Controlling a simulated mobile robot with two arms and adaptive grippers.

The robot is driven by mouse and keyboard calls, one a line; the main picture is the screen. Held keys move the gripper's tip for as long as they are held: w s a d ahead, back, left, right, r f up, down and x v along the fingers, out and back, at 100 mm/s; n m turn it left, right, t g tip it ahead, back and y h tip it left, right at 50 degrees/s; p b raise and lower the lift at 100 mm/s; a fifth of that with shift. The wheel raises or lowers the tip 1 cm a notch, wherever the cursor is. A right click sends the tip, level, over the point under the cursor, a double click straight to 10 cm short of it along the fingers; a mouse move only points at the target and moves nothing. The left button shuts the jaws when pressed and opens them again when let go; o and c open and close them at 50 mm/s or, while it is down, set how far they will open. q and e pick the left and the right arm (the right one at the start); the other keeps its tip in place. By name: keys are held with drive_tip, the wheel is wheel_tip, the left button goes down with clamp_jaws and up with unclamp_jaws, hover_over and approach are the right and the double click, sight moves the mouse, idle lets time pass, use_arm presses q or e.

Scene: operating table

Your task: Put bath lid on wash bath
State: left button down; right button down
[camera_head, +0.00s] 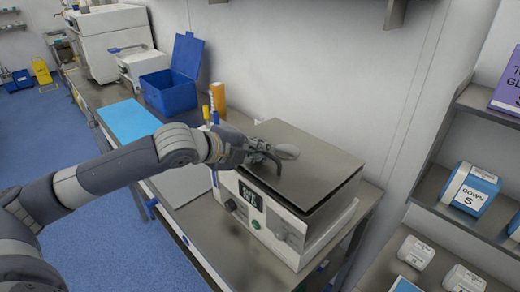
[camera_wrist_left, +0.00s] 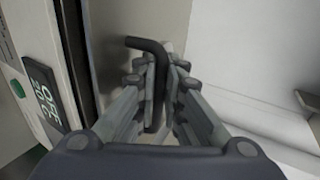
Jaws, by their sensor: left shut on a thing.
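The wash bath (camera_head: 262,219) is a white box with a dark display and knobs on its front, on the steel table. The grey metal bath lid (camera_head: 315,165) lies over the top of the bath, with a dark gap along part of its edge, so I cannot tell if it is fully seated. My left gripper (camera_head: 265,155) is at the lid's left side, shut on the dark bent lid handle (camera_wrist_left: 150,45). In the left wrist view the fingers (camera_wrist_left: 160,85) close around this handle, and the bath's display (camera_wrist_left: 45,97) shows at left. My right gripper is not in view.
A blue open box (camera_head: 170,92), an orange bottle (camera_head: 218,97) and a blue mat (camera_head: 128,121) are on the table behind. The wall is close behind the bath. Shelves with packages (camera_head: 470,188) stand at right.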

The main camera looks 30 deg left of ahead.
use_arm(q)
drive_tip(key=shift+f, duration=0.45)
drive_tip(key=shift+f+b, duration=0.3)
idle(0.3)
drive_tip(key=c, duration=1.6)
unclamp_jaws()
drive_tip(key=shift+s+f, duration=0.1)
drive_tip(key=shift+f, duration=0.1)
drive_tip(key=shift+v, duration=3.2)
drive_tip(key=v, duration=0.5)
drive_tip(key=shift+s+a+r, duration=0.15)
drive_tip(key=shift+r, duration=0.25)
